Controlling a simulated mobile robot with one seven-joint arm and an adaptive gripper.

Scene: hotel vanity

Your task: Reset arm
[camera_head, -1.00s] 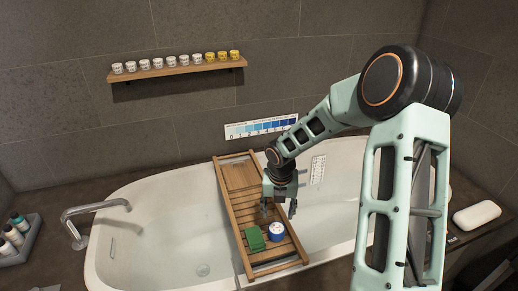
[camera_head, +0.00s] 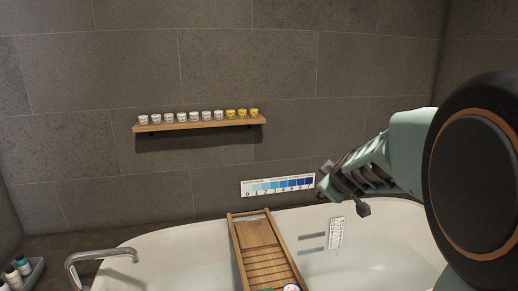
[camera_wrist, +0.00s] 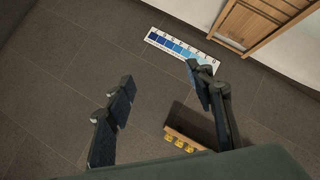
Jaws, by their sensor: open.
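My gripper (camera_head: 340,190) is raised in front of the tiled wall, right of the blue number strip (camera_head: 278,186). In the wrist view my gripper (camera_wrist: 160,76) has its two dark fingers spread wide apart with nothing between them. My arm reaches in from the right edge of the head view, and its big dark joint covers that side. The number strip also shows in the wrist view (camera_wrist: 182,50), beyond the fingertips.
The wooden bath tray (camera_head: 262,250) lies across the white bathtub (camera_head: 165,255). A green item and a round item on it are cut off below. A wall shelf (camera_head: 200,125) holds a row of white and yellow cups. A faucet (camera_head: 95,256) and bottles (camera_head: 18,272) are at left.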

